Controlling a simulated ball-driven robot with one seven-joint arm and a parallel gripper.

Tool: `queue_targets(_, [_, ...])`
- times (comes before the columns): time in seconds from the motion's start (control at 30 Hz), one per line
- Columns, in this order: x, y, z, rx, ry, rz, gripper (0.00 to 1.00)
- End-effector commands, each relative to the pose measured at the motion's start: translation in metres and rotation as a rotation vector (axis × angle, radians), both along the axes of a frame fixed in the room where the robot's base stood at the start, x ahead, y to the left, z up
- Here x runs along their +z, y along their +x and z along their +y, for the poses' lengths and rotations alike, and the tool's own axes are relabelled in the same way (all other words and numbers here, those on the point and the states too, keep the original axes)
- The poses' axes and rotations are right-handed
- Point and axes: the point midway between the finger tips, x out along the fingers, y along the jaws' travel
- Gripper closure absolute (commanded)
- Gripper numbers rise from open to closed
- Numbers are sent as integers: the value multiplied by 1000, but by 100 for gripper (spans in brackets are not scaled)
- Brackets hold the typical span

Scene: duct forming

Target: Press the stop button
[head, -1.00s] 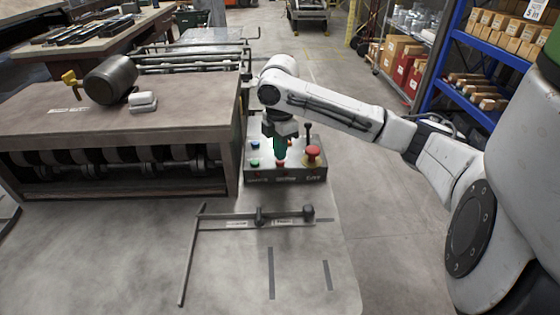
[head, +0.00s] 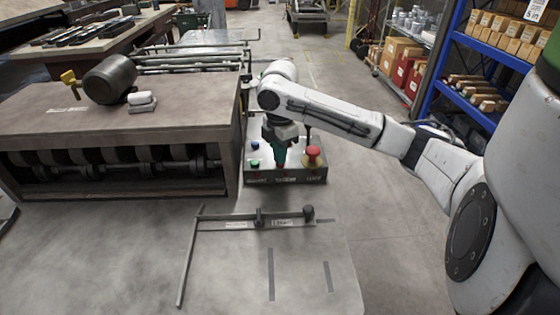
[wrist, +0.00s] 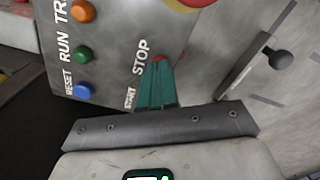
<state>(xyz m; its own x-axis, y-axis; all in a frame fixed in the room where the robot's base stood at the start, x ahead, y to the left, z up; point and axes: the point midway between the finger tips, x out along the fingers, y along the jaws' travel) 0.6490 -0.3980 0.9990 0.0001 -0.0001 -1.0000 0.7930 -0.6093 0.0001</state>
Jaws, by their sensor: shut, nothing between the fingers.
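The control box (head: 262,180) stands on the grey bench, with buttons on its top. My gripper (head: 280,163) is over the box, its green fingers together and pointing down, with nothing between them. The red stop button (wrist: 157,57) peeks out at the fingertips in the wrist view, beside the word STOP. The fingers hide most of it. They look to be at or just above the button; I cannot tell if they touch it. In the wrist view my gripper (wrist: 160,66) also covers the area by the word START.
A large red mushroom button (head: 313,153) on a yellow base is right of my gripper. A green button (wrist: 82,54), blue button (wrist: 82,91) and orange button (wrist: 83,11) sit to the left in the wrist view. A roller machine (head: 100,165) stands left of the box.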

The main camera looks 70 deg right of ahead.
Motion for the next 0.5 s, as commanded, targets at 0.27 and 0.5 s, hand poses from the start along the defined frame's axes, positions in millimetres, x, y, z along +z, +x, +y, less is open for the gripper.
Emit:
queue_targets(0.27, [19, 0, 0, 0, 1, 0, 100])
queue_targets(0.5, [36, 0, 0, 0, 1, -1, 100])
